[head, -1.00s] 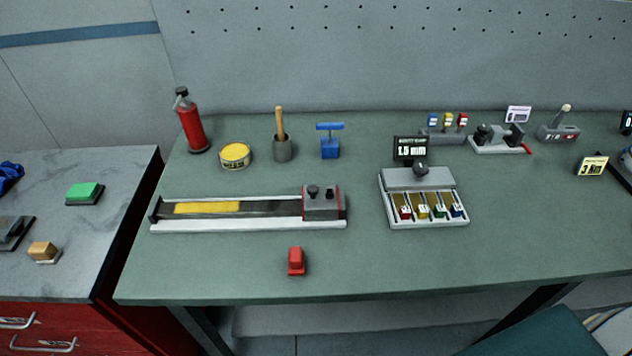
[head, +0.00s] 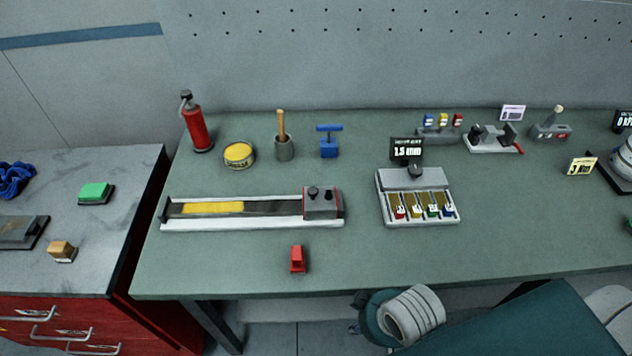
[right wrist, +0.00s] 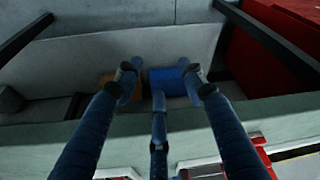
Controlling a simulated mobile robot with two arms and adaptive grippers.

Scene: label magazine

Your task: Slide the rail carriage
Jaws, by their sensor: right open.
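The rail carriage (head: 322,202), a grey block with red sides and dark knobs on top, sits at the right end of a long rail (head: 250,223) on the bench. The rail has a white base, and a yellow strip (head: 213,208) shows along its left part. My right gripper (right wrist: 160,82) is open in the right wrist view, its dark blue fingers spread with nothing between them. It is over the bench's front edge, apart from the carriage. In the head view only parts of my right arm show, at the bottom right. My left gripper is in neither view.
A red block (head: 297,259) stands on the bench just in front of the rail. A grey label magazine (head: 418,180) stands to the right. A yellow tin (head: 239,155), a red extinguisher (head: 197,128) and a blue T-handled item (head: 329,146) stand behind. The bench's front right is clear.

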